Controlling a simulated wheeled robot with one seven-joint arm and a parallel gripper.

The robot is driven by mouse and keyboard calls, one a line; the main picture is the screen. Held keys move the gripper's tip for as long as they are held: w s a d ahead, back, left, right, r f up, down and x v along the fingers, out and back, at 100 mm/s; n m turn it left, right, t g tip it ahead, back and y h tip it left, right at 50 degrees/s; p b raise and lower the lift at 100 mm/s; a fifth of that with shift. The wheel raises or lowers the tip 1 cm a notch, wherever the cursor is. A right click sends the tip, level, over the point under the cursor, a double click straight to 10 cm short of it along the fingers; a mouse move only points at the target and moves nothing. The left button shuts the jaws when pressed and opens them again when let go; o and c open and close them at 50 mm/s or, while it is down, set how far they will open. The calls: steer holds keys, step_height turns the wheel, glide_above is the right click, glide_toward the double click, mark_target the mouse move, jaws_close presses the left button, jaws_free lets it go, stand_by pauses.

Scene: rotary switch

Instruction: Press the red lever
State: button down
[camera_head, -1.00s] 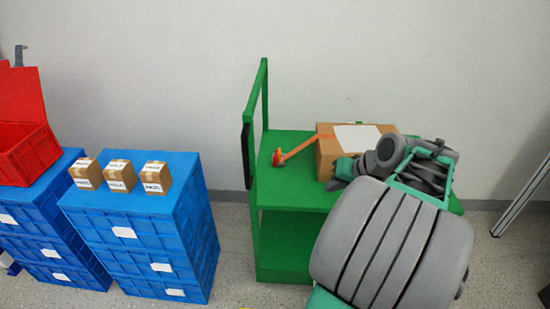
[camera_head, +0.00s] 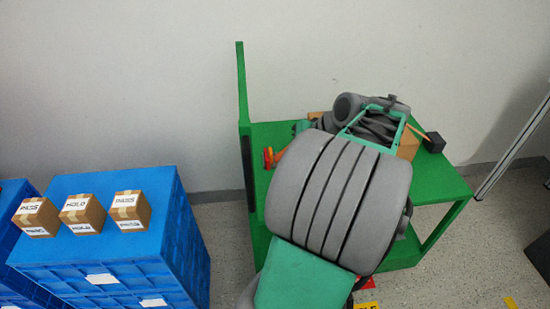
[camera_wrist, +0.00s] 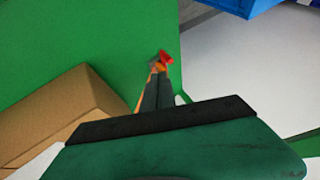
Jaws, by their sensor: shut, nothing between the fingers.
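The red-orange lever (camera_head: 268,158) sits on the left part of the green cart top (camera_head: 440,182). Its orange bar runs to the right and is mostly hidden behind my arm. In the wrist view the red end of the lever (camera_wrist: 166,57) shows just past my fingertips, with the orange bar beside and partly under the fingers. My gripper (camera_wrist: 157,72) is shut and empty, its dark fingers close to the lever. I cannot tell whether they touch it. In the head view my arm hides the fingertips.
A cardboard box (camera_wrist: 60,120) stands on the cart close beside my gripper. A small dark block (camera_head: 434,142) is on the cart's right part. A green post (camera_head: 241,90) rises at the cart's left edge. Blue crates (camera_head: 130,240) with three small boxes stand at left.

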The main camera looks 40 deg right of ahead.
steer(key=b+x, duration=0.3)
steer(key=x, duration=0.7)
